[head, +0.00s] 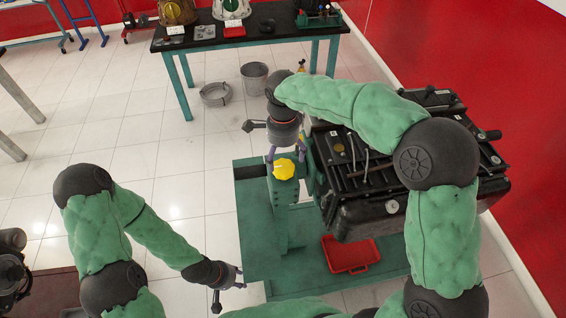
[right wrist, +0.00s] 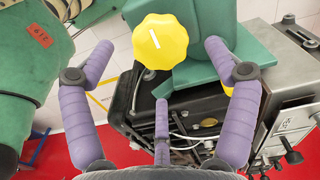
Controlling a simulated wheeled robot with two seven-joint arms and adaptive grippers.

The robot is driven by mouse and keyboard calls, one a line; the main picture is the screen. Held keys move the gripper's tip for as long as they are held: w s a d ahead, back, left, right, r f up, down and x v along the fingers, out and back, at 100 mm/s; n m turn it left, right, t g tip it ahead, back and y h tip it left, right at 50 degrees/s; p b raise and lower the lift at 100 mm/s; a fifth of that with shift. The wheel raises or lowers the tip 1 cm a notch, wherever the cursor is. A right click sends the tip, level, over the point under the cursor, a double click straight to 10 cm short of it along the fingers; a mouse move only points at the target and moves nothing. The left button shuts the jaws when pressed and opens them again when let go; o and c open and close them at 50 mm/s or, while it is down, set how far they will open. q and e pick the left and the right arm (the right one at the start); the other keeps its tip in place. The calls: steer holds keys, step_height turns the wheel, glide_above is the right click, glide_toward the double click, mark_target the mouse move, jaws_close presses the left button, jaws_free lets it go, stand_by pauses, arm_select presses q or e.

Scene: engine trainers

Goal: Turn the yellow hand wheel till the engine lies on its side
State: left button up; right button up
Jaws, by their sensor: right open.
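The yellow hand wheel (head: 284,169) sits on top of the green engine stand's post (head: 290,222). It also shows in the right wrist view (right wrist: 160,42), with a white mark on its face. My right gripper (head: 285,150) is open at the wheel; in the right wrist view its purple fingers (right wrist: 158,52) stand apart on both sides of the wheel, with visible gaps. The black engine (head: 375,205) is mounted on the stand, right of the wheel; my right arm hides part of it. My left gripper (head: 238,277) hangs low, left of the stand's base; its opening is unclear.
A red tray (head: 350,255) lies on the stand's green base. A dark-topped table (head: 240,38) with engine parts stands at the back.

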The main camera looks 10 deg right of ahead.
mark_target(283, 166)
step_height(283, 166, up, 7)
stand_by(0.3)
steer(key=shift+f, duration=0.1)
stand_by(0.4)
